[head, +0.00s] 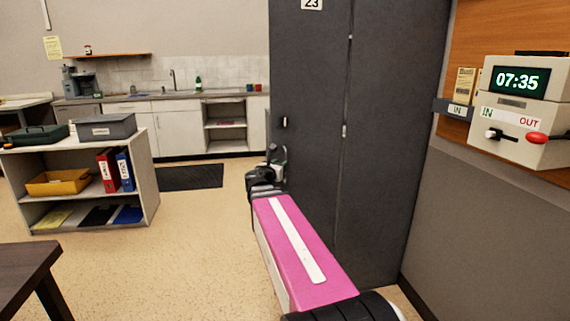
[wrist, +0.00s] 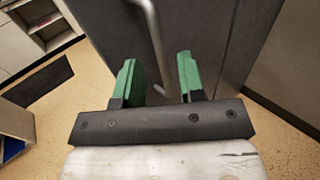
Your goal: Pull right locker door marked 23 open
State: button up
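The dark grey locker door (head: 308,75) carries a white label 23 (head: 312,4) at its top and looks shut. Its handle shows small near the door's left edge in the head view (head: 285,122). In the wrist view the handle is a grey bar (wrist: 153,30) that bends near its lower end. My gripper (wrist: 157,75) is open, its two green fingers apart with the lower part of the bar in the gap between them in the picture. Whether a finger touches the bar I cannot tell. In the head view my gripper (head: 277,160) is beside the door, below the handle.
A time clock (head: 519,110) hangs on the right wall. A low shelf unit (head: 150,180) with boxes and binders stands at left, and a dark table (head: 25,270) at front left. The floor (head: 185,230) left of the locker is clear, with a dark mat (head: 190,177) behind.

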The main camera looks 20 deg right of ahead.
jog(key=v, duration=0.6)
dwell(0.3)
jog(key=s+a+f+m+g+y, duration=0.1)
jog(key=s+f+m+g+y, duration=0.25)
jog(key=f+m, duration=0.5)
jog(key=s+a+f+m+g+y, duration=0.15)
jog(key=f+m+g, duration=0.35)
jog(key=f, duration=0.7)
jog(key=s+a+f+m+g+y, duration=0.3)
jog(key=s+a+f+m+y, duration=0.5)
jog(key=a+f+m, duration=0.2)
notch_tip(320, 180, down, 2)
jog(key=shift+s+a+f+m+y, duration=0.15)
jog(key=shift+m+y, duration=0.25)
jog(key=shift+m, duration=0.85)
